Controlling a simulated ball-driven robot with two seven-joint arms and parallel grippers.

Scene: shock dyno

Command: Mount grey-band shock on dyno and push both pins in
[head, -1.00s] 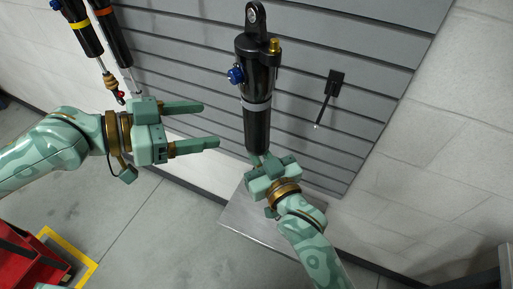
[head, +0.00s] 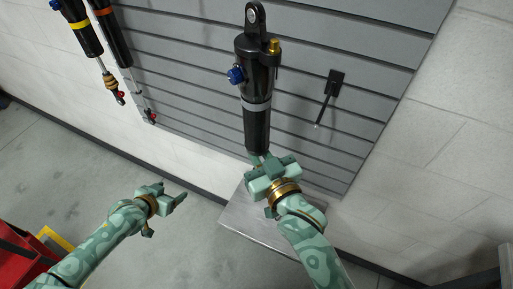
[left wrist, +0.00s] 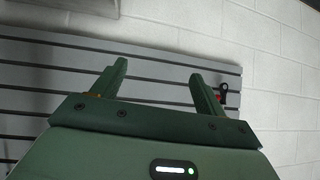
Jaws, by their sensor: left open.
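The grey-band shock (head: 256,105) is black, with a blue knob, a gold cap and a top eye. It stands nearly upright in front of the slatted wall panel in the head view. My right gripper (head: 262,162) is at its lower end and appears shut on it; the shock's bottom end is hidden there. My left gripper (head: 175,194) is open and empty, low and left of the shock, over the floor. Its two spread fingers (left wrist: 158,85) show in the left wrist view with nothing between them. I see no dyno or pins that I can identify.
A yellow-band shock (head: 80,25) and an orange-band shock (head: 104,12) hang on the slatted panel (head: 190,75) at upper left. An empty black hook (head: 332,90) is at right. A metal surface (head: 238,222) lies below my right gripper. A red box (head: 22,258) is at lower left.

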